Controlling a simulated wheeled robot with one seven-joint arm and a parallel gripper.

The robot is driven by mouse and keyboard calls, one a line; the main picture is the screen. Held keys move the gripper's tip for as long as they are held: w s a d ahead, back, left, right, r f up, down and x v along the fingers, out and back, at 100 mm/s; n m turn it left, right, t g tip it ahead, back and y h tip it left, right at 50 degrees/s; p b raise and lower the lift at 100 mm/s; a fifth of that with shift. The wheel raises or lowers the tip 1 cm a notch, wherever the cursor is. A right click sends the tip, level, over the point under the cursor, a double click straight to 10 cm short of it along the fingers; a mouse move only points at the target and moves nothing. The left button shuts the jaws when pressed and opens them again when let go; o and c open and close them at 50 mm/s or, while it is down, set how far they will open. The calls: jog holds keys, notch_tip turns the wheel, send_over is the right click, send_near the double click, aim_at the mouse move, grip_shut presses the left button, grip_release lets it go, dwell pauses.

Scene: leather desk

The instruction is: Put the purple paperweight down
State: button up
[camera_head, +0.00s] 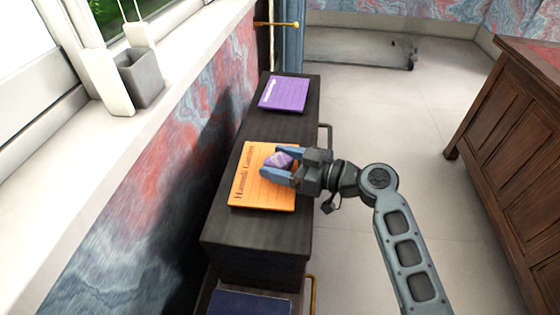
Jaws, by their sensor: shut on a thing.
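The purple paperweight (276,160) is a small faceted-looking lump between the blue fingertips of my gripper (279,166). My gripper reaches in from the right and is shut on it. The paperweight is over an orange book (250,190) with dark lettering along its left side. I cannot tell whether the paperweight touches the book or is just above it. The fingers hide part of the paperweight. The orange book lies on a dark narrow cabinet top (225,230).
A purple book (284,94) lies at the far end of the cabinet top. A dark blue book (248,303) is lower, at the near end. A windowsill with a grey pot (142,78) is at left. A brown wooden desk (510,150) stands at right, with open floor between.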

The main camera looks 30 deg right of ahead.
jog(key=shift+f, duration=0.15)
jog(key=o, duration=1.2)
jog(key=shift+r, duration=0.25)
jog(key=v, duration=1.2)
jog(key=shift+b, duration=0.35)
jog(key=shift+f, duration=0.1)
